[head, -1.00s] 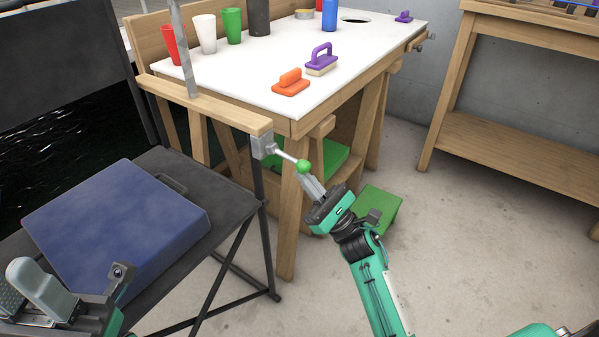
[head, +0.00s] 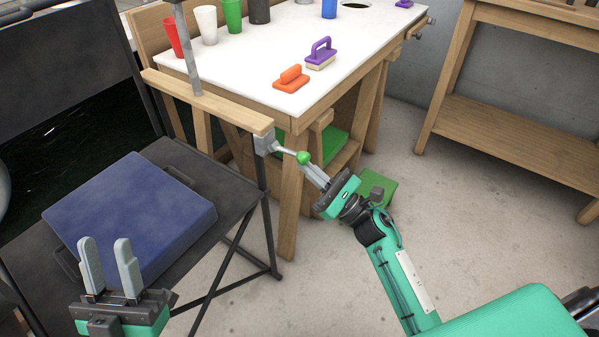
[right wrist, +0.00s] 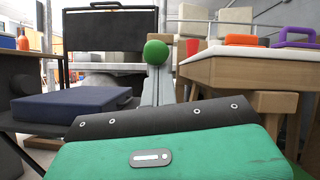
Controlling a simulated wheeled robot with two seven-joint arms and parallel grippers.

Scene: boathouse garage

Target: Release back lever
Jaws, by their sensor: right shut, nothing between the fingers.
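A lever (head: 286,151) with a green ball knob (head: 303,158) sticks out from a grey bracket (head: 266,142) at the near end of the wooden beam. My right gripper (head: 309,168) is shut and empty, its fingertips right at the knob; whether they touch it, I cannot tell. In the right wrist view the knob (right wrist: 156,53) shows at the end of the grey fingers (right wrist: 158,88). My left gripper (head: 106,243) is open and empty, fingers pointing up, in front of the blue pad at lower left.
A blue pad (head: 135,215) lies on a black frame (head: 225,185). The white-topped workbench (head: 250,75) holds cups, an orange float (head: 291,79) and a purple brush (head: 321,53). A green step (head: 378,186) stands behind my right gripper.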

